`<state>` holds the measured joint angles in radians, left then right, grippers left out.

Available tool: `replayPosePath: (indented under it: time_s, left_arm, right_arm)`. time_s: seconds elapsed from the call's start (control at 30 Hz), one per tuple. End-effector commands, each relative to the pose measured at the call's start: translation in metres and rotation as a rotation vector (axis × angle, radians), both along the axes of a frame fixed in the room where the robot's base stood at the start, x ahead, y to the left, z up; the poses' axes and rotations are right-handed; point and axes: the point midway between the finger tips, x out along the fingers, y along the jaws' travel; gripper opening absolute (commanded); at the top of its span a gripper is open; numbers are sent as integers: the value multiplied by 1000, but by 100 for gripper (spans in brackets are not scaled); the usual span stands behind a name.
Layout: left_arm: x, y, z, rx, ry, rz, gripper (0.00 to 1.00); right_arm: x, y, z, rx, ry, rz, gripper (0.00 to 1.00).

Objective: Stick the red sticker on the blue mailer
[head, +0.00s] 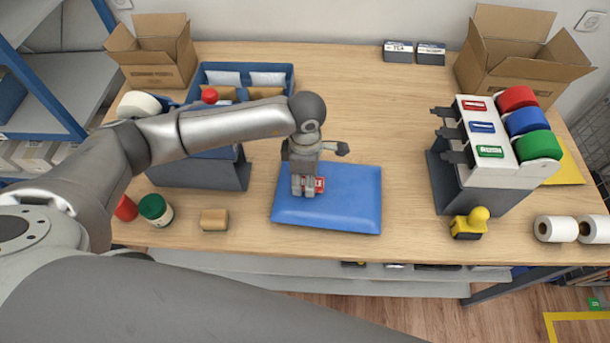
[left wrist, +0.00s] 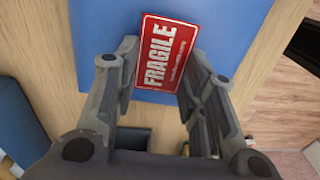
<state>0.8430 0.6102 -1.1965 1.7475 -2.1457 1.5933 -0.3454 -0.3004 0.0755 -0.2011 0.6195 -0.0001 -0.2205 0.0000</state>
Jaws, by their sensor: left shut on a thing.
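The blue mailer (head: 345,205) lies flat on the wooden table in front of me, and it also fills the upper part of the left wrist view (left wrist: 105,40). The red sticker (left wrist: 166,52), printed FRAGILE in white, is between the fingertips of my left gripper (left wrist: 160,75). The gripper is shut on the sticker. I cannot tell whether the sticker touches the mailer. My right gripper is not in view.
A dispenser with red, blue and green rolls (head: 500,140) stands on the right. A wooden block (head: 214,220) and a green-lidded jar (head: 155,209) are left. The table's back middle is clear.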

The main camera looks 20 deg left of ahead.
Motion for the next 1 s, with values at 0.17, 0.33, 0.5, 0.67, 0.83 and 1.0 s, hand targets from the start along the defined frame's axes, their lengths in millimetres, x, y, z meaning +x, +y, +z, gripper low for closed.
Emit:
replayPosePath:
  time_s: [0.17,0.33,0.5,0.67,0.83,1.0]
  left_arm:
    - [0,0,-4,0,-1,1,31]
    - [0,0,-3,0,-1,1,40]
    - [0,0,-3,0,-1,1,62]
    - [0,0,-3,0,0,0,64]
    - [0,0,-3,0,0,0,64]
    - [1,0,4,0,-1,0,64]
  right_arm:
    - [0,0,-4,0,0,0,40]
    - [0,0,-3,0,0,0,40]
    - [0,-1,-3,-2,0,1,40]
    - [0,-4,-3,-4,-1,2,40]
    - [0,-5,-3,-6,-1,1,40]
    - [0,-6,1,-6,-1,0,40]
